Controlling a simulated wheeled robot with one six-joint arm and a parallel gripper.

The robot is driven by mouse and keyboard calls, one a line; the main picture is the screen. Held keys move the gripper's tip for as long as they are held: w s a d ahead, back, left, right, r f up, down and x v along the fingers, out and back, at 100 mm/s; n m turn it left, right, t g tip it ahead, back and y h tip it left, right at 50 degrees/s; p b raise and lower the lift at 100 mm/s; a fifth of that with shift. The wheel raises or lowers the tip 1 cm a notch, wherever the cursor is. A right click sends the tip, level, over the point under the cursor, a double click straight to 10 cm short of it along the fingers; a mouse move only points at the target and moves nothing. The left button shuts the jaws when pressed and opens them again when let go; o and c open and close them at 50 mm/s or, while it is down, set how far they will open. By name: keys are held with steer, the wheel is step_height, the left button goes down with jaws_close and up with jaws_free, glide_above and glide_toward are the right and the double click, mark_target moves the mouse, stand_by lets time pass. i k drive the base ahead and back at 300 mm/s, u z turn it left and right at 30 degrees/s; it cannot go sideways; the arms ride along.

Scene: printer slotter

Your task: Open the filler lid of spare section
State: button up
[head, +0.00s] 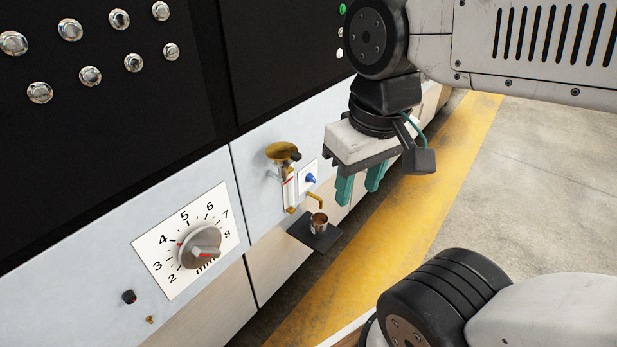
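A round brass filler piece (281,151) with a small dark knob (295,157) sticks out from the light panel in the middle of the head view. It sits above a narrow upright sight tube with brass ends. The brass top looks closed over, but it is too small to be sure. My gripper (359,188) hangs to the right of the brass piece, with its two teal fingers pointing down. The fingers are apart, with nothing seen between them. It is clear of the panel fittings in the picture.
Beside the tube are a blue knob (311,179), a brass spout (316,197) and a metal cup (319,222) on a dark shelf (308,236). A numbered dial (200,246) is at lower left. Yellow-striped floor (440,225) lies free at right.

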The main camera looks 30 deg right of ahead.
mark_target(279, 152)
steer(key=z, duration=0.95)
steer(key=k, duration=1)
steer(key=u, duration=0.95)
steer(key=i, duration=0.5)
